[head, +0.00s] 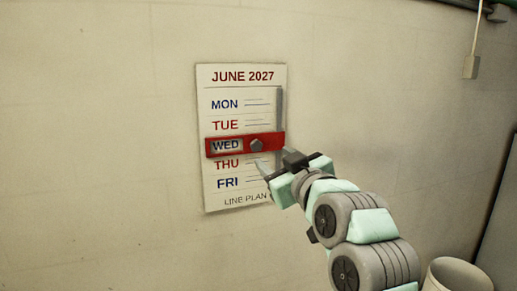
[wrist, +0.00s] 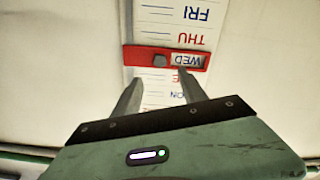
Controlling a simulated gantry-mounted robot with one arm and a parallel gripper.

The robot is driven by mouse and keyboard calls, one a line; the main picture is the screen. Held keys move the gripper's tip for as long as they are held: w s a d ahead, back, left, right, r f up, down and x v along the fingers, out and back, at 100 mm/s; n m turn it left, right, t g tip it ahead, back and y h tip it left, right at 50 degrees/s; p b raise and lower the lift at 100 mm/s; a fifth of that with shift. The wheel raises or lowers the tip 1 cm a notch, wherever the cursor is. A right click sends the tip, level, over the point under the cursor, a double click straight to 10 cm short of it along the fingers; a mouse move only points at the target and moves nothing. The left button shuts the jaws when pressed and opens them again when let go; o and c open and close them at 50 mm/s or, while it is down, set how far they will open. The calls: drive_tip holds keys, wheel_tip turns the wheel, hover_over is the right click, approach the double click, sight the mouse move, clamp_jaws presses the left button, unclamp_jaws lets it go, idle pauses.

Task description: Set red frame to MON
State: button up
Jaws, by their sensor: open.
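A white wall calendar (head: 237,193) headed JUNE 2027 lists MON, TUE, WED, THU and FRI from top to bottom. The red frame (head: 220,147) sits across the WED row, with WED showing in its window and a grey knob (head: 256,145) to the right of it. A grey vertical rail (head: 279,105) runs along the calendar's right side. In the wrist view the calendar is upside down, with the red frame (wrist: 135,57) and its knob (wrist: 160,60) beyond my fingertips. My gripper (head: 273,164) is open and empty, close to the knob; its fingers (wrist: 158,77) are spread apart below the red frame in that view.
A pale bin (head: 455,275) stands at the lower right. A small box on a cord (head: 471,67) hangs on the wall at the upper right. The wall left of the calendar is bare.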

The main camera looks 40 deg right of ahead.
sight(257, 145)
drive_tip(key=p+x, duration=0.2)
drive_tip(key=x, duration=0.8)
drive_tip(key=shift+p, duration=0.3)
drive_tip(key=shift+c, duration=0.4)
clamp_jaws()
idle(0.6)
